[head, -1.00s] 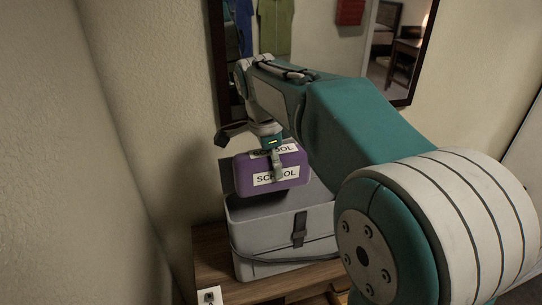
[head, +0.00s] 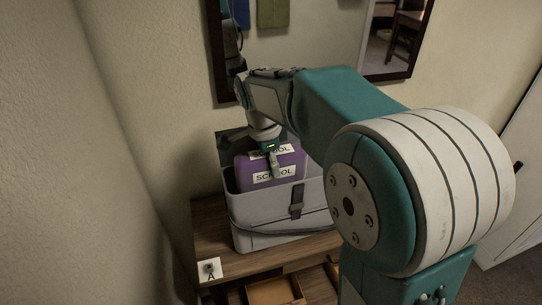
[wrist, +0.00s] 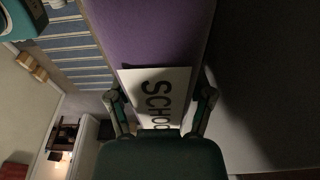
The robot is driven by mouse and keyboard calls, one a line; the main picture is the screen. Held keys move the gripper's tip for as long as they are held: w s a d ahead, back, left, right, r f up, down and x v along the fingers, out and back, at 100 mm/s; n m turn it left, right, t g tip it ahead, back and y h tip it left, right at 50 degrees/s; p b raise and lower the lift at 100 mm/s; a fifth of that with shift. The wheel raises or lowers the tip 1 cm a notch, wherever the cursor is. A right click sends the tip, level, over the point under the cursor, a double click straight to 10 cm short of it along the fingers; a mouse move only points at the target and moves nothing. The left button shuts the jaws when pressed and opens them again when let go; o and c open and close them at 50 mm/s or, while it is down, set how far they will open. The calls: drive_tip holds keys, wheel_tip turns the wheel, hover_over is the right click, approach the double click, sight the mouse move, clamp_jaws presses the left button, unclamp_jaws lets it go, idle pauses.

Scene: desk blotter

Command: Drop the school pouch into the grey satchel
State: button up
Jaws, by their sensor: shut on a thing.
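The purple school pouch (head: 292,161) with white "SCHOOL" labels is in my gripper (head: 275,172). In the head view its lower part is hidden behind the front wall of the grey satchel (head: 262,209), and its upper part stands above the rim. The satchel is open at the top, with a dark clasp and a strap on its front. In the wrist view the fingers of my gripper (wrist: 160,108) are on either side of the pouch (wrist: 150,35) at its white label. The satchel's inside and the pouch's underside are hidden.
The satchel stands on a wooden cabinet top (head: 213,237) against the wall. A white card marked "A" (head: 209,271) is at its front left corner. An open drawer (head: 275,292) shows below. A dark-framed mirror (head: 300,35) hangs behind.

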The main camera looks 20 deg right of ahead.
drive_tip(key=o, duration=1.3)
drive_tip(key=shift+f, duration=0.1)
drive_tip(key=shift+r, duration=7.05)
drive_tip(key=s+f+n+t, duration=0.2)
drive_tip(key=s+f+n, duration=0.1)
drive_tip(key=s+n, duration=0.3)
drive_tip(key=s+f+n+t+y, duration=0.1)
drive_tip(key=s+f+n, duration=0.3)
drive_tip(key=s+n, duration=0.2)
drive_tip(key=s+f+n+t, duration=0.2)
drive_tip(key=s+f+n, duration=0.2)
drive_tip(key=s, duration=0.5)
drive_tip(key=shift+a+f+n+t+y, duration=0.1)
drive_tip(key=shift+f+n+t+y, duration=0.1)
drive_tip(key=shift+n, duration=0.3)
drive_tip(key=shift+f+n+t+y, duration=0.1)
drive_tip(key=shift+n+y, duration=0.1)
drive_tip(key=shift+n, duration=0.3)
